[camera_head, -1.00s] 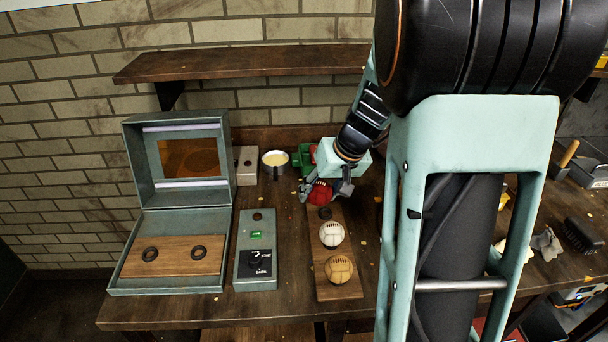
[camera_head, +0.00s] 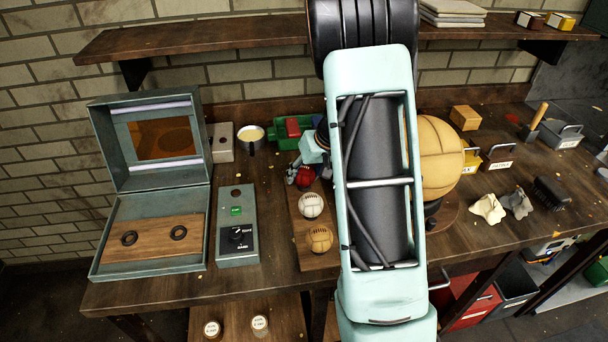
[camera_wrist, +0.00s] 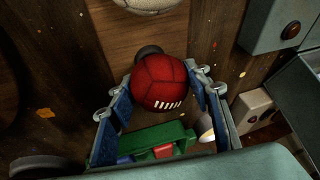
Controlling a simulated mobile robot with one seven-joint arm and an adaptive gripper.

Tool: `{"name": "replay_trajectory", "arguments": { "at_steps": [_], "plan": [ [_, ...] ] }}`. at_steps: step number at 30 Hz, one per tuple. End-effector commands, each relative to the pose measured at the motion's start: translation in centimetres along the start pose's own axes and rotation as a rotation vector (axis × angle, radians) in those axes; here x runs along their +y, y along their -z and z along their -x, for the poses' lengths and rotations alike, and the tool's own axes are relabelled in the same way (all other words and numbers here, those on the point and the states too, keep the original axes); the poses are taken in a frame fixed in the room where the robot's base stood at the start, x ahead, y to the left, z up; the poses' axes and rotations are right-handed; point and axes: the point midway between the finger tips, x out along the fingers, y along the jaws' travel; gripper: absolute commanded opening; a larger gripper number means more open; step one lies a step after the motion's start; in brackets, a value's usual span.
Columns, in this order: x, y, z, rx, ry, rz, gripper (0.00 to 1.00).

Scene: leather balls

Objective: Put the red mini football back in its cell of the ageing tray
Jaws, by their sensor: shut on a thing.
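The red mini football (camera_head: 305,177) is between the fingers of my gripper (camera_head: 303,177), at the back end of a narrow wooden tray (camera_head: 304,258). In the wrist view the red ball (camera_wrist: 163,82) sits between the blue pads of my gripper (camera_wrist: 160,84), its white lacing showing. A dark ring (camera_wrist: 150,51) of the tray peeks out past the ball's edge; whether the ball touches it I cannot tell. A white ball (camera_head: 311,205) and a tan ball (camera_head: 319,239) stand on the same tray.
An open grey-green case (camera_head: 150,272) holds a wooden board (camera_head: 154,249) with two empty rings. A control box (camera_head: 237,246) lies between case and tray. A green bin (camera_head: 283,137) and a cup (camera_head: 250,137) stand behind. A large tan ball (camera_head: 439,158) is right of my arm.

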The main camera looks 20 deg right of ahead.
Motion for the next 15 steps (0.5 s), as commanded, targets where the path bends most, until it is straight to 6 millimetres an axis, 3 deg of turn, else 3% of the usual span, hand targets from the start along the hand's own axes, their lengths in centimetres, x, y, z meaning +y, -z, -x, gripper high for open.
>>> {"name": "replay_trajectory", "arguments": {
  "at_steps": [15],
  "plan": [
    [0.14, -0.23, -0.6, 0.001, 0.0, 0.001, 0.14]
  ]
}}
